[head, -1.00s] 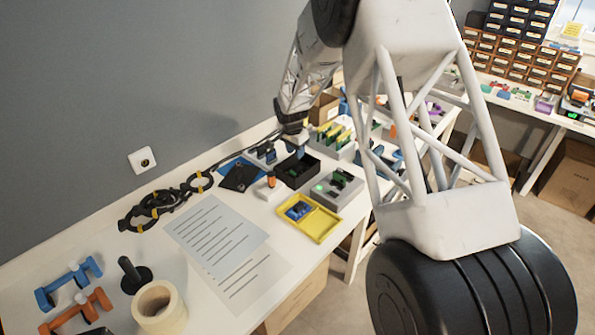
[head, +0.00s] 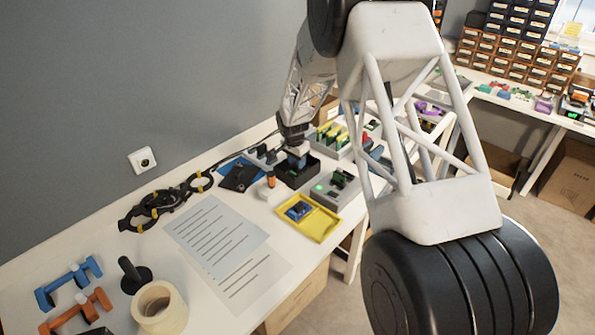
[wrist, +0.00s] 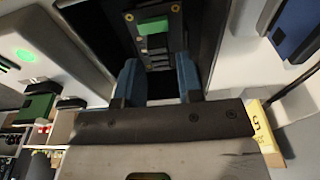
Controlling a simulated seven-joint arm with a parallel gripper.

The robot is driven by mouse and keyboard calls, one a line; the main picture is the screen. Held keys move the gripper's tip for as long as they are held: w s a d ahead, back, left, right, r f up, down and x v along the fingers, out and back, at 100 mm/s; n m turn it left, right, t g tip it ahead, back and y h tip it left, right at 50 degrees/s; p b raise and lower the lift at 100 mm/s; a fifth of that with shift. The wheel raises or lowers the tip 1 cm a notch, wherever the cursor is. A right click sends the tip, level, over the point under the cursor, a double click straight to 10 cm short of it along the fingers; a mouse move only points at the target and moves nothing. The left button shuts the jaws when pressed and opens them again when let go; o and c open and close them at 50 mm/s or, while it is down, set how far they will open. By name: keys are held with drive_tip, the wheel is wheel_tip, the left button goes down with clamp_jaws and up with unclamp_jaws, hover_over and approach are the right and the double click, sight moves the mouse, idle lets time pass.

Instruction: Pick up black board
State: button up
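A black board (wrist: 158,30) with a green part and several grey parts lies inside a black open box (wrist: 92,35) in the wrist view. My gripper (wrist: 158,72) has two blue fingers set well apart, with the board's near end lying between and just beyond them. I cannot tell whether either finger touches the board. In the head view my gripper (head: 297,160) points down at the black box (head: 308,181), its fingertips at or just inside the rim. The board itself is hidden there by the gripper and box walls.
A grey box with green parts (head: 337,188) stands right of the black box, and a yellow tray (head: 322,226) in front. An orange-topped white item (head: 270,187) and a dark flat piece (head: 238,177) lie left. Grey boxes with yellow parts (head: 331,136) stand behind.

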drive_tip(key=shift+w+d+f, duration=0.1)
drive_tip(key=shift+f, duration=1.25)
clamp_jaws()
